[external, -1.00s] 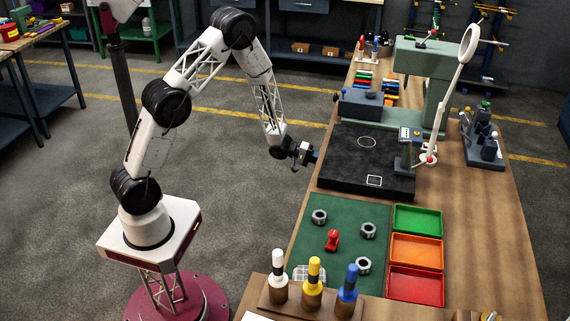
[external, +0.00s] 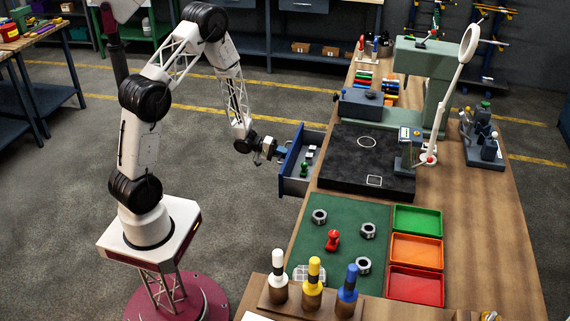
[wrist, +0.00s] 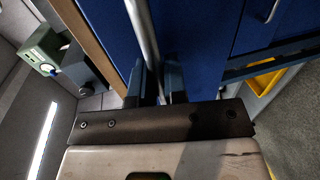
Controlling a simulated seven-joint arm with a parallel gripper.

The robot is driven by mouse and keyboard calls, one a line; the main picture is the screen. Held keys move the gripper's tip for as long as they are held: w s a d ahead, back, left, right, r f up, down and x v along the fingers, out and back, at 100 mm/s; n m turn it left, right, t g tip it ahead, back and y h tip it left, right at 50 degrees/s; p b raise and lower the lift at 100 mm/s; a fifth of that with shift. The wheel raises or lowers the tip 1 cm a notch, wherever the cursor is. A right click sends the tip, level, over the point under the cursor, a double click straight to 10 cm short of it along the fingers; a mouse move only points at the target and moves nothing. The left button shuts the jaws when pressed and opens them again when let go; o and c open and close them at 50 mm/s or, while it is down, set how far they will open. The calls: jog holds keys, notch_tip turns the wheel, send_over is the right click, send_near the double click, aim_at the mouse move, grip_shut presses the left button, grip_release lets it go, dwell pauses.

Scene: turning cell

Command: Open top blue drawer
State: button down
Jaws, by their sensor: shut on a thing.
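The top blue drawer (external: 294,187) stands pulled out from the left side of the wooden bench in the external view. Several small items, one of them green, lie inside it. My gripper (external: 281,151) is at the drawer's outer front. In the wrist view my gripper (wrist: 159,88) has its two fingers on either side of a metal bar handle (wrist: 142,35) on the blue drawer front (wrist: 105,30). It is shut on this handle. The exact contact at the fingertips is partly hidden.
A black plate (external: 345,180) lies on the bench just right of the drawer. A green mat (external: 335,275) with several nuts and a red piece lies nearer. Another handle (wrist: 273,10) and a yellow bin (wrist: 262,80) show in the wrist view. The floor left of the drawer is clear.

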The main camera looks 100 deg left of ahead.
jog(key=f+v, duration=0.2)
jog(key=v, duration=0.7)
jog(key=shift+s, duration=0.45)
jog(key=c, duration=1.2)
grip_release()
jog(key=shift+s, duration=0.1)
jog(key=shift+v, duration=3.8)
